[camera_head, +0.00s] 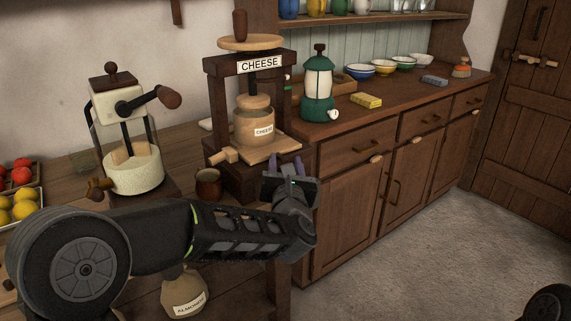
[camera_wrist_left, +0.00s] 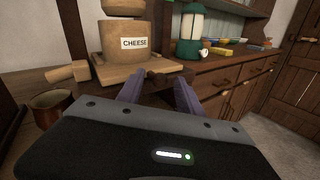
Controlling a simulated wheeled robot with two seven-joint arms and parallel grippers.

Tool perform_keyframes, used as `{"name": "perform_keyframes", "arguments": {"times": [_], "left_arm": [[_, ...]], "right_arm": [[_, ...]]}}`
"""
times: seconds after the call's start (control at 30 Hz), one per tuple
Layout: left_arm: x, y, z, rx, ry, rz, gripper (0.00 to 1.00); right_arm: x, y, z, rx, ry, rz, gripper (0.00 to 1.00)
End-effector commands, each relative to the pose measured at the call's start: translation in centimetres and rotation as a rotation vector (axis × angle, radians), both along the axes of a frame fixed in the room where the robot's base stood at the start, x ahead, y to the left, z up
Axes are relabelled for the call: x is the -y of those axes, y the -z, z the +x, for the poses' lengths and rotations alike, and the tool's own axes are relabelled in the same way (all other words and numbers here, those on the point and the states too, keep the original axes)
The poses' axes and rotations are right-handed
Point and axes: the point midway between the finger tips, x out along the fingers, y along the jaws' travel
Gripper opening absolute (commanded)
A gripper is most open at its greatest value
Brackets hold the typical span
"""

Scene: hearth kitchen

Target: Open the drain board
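The cheese press (camera_head: 215,110) stands on the wooden counter at centre, with a CHEESE sign on its top beam. Its light wooden drain board (camera_head: 284,146) lies flat under a cheese mould (camera_head: 255,128). In the left wrist view the board (camera_wrist_left: 120,79) has a small dark piece, perhaps a handle, at its near front edge (camera_wrist_left: 168,79). My left gripper (camera_head: 286,165) is open in front of the board. Its two purple fingers (camera_wrist_left: 158,92) point at the board's front edge, one to each side of the dark piece; contact cannot be told. My right gripper is not in view.
A brown cup (camera_head: 208,184) stands left of my left gripper. A wooden peg (camera_head: 226,156) sticks out at the press's left. A mill-like device (camera_head: 133,165) stands further left. A green lantern (camera_head: 318,90) is on the cabinet behind right.

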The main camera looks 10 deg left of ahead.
Motion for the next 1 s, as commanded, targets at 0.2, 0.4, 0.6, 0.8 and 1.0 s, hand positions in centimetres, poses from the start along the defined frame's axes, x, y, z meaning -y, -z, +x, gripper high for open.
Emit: {"name": "perform_keyframes", "arguments": {"times": [0.2,0.4,0.6,0.8,1.0], "left_arm": [[0.01,0.00,-0.03,0.000,0.000,0.000,0.26],[0.02,0.00,-0.03,0.000,0.000,0.000,0.09],[0.02,0.00,-0.04,0.000,0.000,0.000,0.00],[0.02,0.01,-0.04,0.000,0.000,0.000,0.00],[0.02,0.01,-0.04,0.000,0.000,0.000,0.00]], "right_arm": [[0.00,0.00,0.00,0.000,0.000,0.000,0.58],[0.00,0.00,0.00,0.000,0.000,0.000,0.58],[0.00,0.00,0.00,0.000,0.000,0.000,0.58],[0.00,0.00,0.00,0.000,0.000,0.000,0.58],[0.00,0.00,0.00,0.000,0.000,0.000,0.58]]}}
